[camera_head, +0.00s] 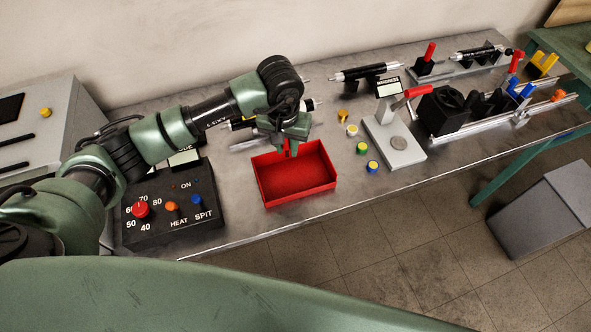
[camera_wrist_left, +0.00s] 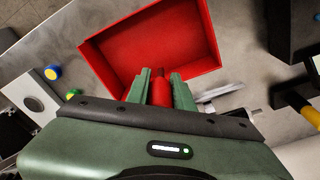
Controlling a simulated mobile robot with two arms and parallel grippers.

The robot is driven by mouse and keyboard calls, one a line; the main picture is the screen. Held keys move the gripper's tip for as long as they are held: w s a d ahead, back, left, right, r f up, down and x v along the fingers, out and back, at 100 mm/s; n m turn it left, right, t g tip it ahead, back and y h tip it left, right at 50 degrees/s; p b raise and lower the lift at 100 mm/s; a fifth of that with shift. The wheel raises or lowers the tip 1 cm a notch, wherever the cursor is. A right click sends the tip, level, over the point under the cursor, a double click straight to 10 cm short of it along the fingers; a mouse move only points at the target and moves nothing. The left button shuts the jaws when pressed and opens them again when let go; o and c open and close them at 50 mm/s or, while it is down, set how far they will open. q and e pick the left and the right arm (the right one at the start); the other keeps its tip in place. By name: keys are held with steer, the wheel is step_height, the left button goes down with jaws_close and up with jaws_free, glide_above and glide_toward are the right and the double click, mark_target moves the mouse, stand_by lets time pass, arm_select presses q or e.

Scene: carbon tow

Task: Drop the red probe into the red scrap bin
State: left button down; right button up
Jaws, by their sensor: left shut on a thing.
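My left gripper (camera_head: 288,148) is over the back part of the red scrap bin (camera_head: 318,188), an open box on the metal bench. In the left wrist view the gripper (camera_wrist_left: 160,88) is shut on the red probe (camera_wrist_left: 161,93), which sits between its two green fingers. In the head view only a small red bit of the probe (camera_head: 287,147) shows. The bin (camera_wrist_left: 115,53) lies beyond the fingertips in the left wrist view, its floor empty where visible. I cannot tell the exact height of the probe above the bin floor. My right gripper is not in view.
A black control box (camera_head: 173,215) with knobs stands left of the bin. Several small coloured-top pieces, one blue (camera_head: 373,166), and a hardness tester (camera_head: 398,145) stand to the right. Bench is clear in front of the bin, up to its edge. A grey floor bin (camera_head: 545,210) stands far right.

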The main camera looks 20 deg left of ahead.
mark_target(288, 155)
arm_select(q)
step_height(288, 155, down, 2)
steer(key=shift+d+f+b, duration=0.1)
steer(key=shift+f+b, duration=0.05)
steer(key=shift+b, duration=0.15)
steer(key=shift+f, duration=0.45)
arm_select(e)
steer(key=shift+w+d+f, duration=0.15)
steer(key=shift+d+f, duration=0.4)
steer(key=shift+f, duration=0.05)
arm_select(q)
steer(key=c, duration=1.1)
jaws_free()
steer(key=shift+c, duration=0.2)
steer(key=r, duration=0.2)
steer(key=r+b, duration=0.1)
steer(key=r, duration=0.1)
steer(key=r+b, duration=0.1)
steer(key=r, duration=0.1)
steer(key=shift+s+r, duration=0.35)
steer(key=shift+r, duration=0.05)
steer(key=shift+s+r, duration=0.1)
steer(key=shift+r, duration=0.3)
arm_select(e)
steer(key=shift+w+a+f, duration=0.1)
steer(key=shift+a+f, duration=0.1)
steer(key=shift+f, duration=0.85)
